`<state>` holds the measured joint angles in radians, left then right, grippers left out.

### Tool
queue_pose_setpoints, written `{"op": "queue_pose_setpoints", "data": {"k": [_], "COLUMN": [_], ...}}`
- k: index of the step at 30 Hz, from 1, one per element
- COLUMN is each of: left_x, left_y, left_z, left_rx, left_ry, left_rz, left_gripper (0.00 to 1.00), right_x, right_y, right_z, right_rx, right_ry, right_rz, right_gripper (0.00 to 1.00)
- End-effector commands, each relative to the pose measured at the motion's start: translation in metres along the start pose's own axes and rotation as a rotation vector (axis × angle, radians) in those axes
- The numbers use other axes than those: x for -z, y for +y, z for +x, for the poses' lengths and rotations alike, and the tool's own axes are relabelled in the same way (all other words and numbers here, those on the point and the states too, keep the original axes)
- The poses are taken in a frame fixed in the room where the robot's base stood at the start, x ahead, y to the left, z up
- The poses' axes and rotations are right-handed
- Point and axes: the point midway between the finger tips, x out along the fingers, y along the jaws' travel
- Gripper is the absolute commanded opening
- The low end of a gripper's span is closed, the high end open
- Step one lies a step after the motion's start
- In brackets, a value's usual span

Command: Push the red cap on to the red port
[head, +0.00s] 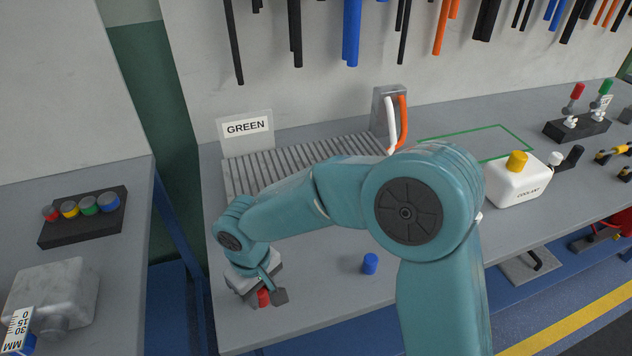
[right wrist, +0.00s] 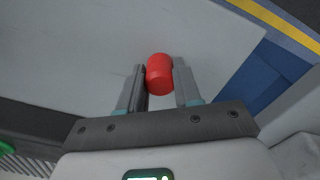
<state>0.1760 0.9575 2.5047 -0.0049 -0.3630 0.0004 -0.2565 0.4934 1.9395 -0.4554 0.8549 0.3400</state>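The red cap (head: 263,298) is a short red cylinder near the left front corner of the middle bench. My right gripper (head: 268,290) comes down over it from above. In the right wrist view the red cap (right wrist: 159,74) sits between the two fingertips of my right gripper (right wrist: 159,82), with a finger against each side. I cannot tell whether the cap touches the bench. The red port (head: 50,213) is the leftmost of several coloured round ports on a black block (head: 80,230) on the left bench. My left gripper is not in view.
A blue cap (head: 370,263) stands on the bench, right of my gripper. A ribbed tray (head: 240,177) with a GREEN sign (head: 246,128) lies behind. A gap separates the benches. A grey metal block (head: 60,290) stands in front of the ports. A coolant can (head: 517,182) stands right.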

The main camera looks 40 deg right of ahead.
Motion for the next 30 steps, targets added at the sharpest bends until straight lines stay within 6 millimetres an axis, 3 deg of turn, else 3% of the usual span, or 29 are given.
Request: {"op": "queue_pose_setpoints", "data": {"k": [1, 2, 3, 5, 11, 30], "left_x": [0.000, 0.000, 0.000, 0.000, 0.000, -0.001], "left_y": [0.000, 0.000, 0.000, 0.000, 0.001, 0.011], "left_z": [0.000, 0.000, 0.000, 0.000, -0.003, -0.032], "left_rx": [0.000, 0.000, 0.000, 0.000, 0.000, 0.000], "left_ry": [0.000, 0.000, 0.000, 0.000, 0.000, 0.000], "left_rz": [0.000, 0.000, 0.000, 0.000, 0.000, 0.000], "left_gripper": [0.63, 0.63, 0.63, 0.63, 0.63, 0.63], "right_x": [0.000, 0.000, 0.000, 0.000, 0.000, 0.000], "right_y": [0.000, 0.000, 0.000, 0.000, 0.000, 0.000], "right_z": [0.000, 0.000, 0.000, 0.000, -0.003, -0.046], "right_rx": [0.000, 0.000, 0.000, 0.000, 0.000, 0.000], "right_ry": [0.000, 0.000, 0.000, 0.000, 0.001, 0.001], "right_rz": [0.000, 0.000, 0.000, 0.000, 0.000, 0.000], "right_gripper": [0.00, 0.30, 0.17, 0.00, 0.00, 0.00]}}
